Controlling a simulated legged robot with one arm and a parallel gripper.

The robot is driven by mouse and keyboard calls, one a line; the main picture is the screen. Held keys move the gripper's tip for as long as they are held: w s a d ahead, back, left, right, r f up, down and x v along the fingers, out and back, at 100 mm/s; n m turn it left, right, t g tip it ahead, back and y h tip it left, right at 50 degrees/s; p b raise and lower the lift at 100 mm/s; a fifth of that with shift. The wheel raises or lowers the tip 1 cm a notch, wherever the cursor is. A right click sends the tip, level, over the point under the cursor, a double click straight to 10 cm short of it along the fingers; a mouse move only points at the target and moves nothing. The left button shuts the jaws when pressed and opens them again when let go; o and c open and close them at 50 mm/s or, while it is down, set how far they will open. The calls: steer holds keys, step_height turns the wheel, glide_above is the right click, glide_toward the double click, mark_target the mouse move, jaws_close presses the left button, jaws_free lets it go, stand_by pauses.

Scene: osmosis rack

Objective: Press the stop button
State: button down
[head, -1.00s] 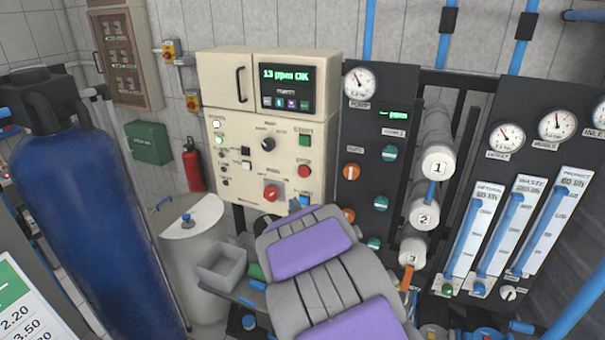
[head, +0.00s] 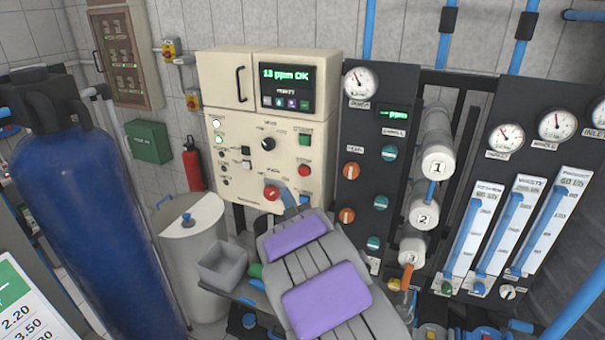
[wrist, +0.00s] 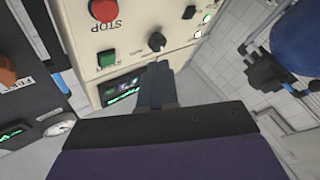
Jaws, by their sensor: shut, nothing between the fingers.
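The stop button is a round red button (head: 304,171) on the cream control panel (head: 232,180), below a square green button (head: 305,139). In the wrist view, which is upside down, the red button (wrist: 103,10) is at the top left beside the inverted word STOP. My gripper (head: 286,191) has its blue-grey fingers together and empty, pointing toward the panel. In the head view the tips appear below and left of the stop button, close to a red rotary knob (head: 271,193). In the wrist view my gripper (wrist: 157,70) shows apart from the stop button. Contact with the panel cannot be told.
A black knob (head: 268,144) and small black switches (head: 246,158) are on the same panel. A black gauge panel (head: 372,100) stands to the right. A white tank (head: 195,250), a grey bin (head: 222,264) and a blue cylinder (head: 95,205) stand to the left.

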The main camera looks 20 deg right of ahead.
mark_target(304, 171)
steer(key=shift+w+d+p, duration=1.1)
steer(key=shift+w+d, duration=2)
steer(key=shift+d, duration=0.05)
steer(key=shift+w+d, duration=0.15)
steer(key=shift+w+d, duration=0.1)
steer(key=shift+d, duration=0.05)
steer(key=shift+w+d, duration=0.3)
stand_by(0.8)
steer(key=shift+a, duration=0.1)
steer(key=shift+s+a+r+b, duration=0.1)
steer(key=shift+s+a+b, duration=0.3)
steer(key=shift+s+a, duration=0.2)
stand_by(0.3)
